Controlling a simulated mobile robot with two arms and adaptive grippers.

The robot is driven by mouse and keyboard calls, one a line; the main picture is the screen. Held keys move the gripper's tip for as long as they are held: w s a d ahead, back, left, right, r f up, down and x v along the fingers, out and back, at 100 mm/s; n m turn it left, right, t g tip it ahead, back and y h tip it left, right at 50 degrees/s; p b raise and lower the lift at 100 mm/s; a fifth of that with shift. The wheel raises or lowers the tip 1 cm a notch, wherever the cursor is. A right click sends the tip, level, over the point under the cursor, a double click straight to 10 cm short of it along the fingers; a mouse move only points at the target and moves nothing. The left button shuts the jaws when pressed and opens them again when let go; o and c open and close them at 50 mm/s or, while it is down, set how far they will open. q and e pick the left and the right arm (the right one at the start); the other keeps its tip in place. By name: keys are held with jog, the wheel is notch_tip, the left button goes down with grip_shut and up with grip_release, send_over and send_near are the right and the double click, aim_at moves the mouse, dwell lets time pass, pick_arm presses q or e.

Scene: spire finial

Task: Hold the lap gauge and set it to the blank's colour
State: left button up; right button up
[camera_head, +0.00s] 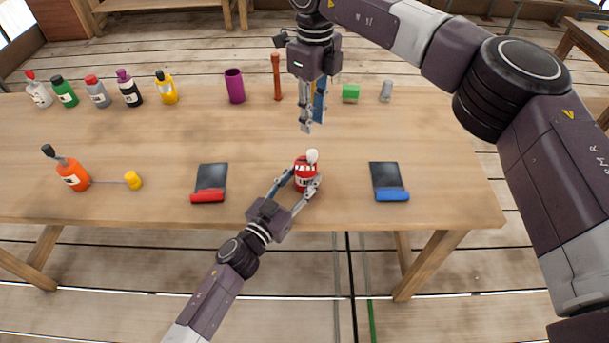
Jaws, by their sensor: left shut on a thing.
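A small red object with a white marked band and a pale round knob on top, seemingly the lap gauge (304,162), is at the front middle of the table. My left gripper (303,184) is shut on it, with a finger on each side. The marking is too small to read. My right gripper (312,120) points down over the table behind the gauge, apart from it. Its fingers are seen nearly edge-on, so their gap is unclear.
Red-edged (208,197) and blue-edged (392,196) dark pads flank the gauge. Several bottles (98,92), a purple cup (234,86), a brown post (276,78) and a grey cylinder (386,91) line the back.

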jog(key=s+a+f+n+y, duration=0.1)
jog(key=s+a+f, duration=0.1)
jog(key=a, duration=0.1)
jog(key=s+a+f+n+g+y, duration=0.1)
jog(key=s+a+f, duration=0.1)
jog(key=a+f, duration=0.1)
jog(key=s+a+f+n+g+y, duration=0.1)
jog(key=s+a+f+y, duration=0.1)
jog(key=s+a+f, duration=0.1)
jog(key=shift+a, duration=0.1)
grip_shut()
jog(key=s+a+f+n+g+y, duration=0.2)
jog(key=s+a+y, duration=0.2)
jog(key=s+a, duration=0.15)
jog(key=m+t+y, duration=0.4)
jog(key=m+t, duration=0.3)
jog(key=t, duration=1.1)
send_near(316, 158)
jog(key=x, duration=0.7)
jog(key=shift+r, duration=0.1)
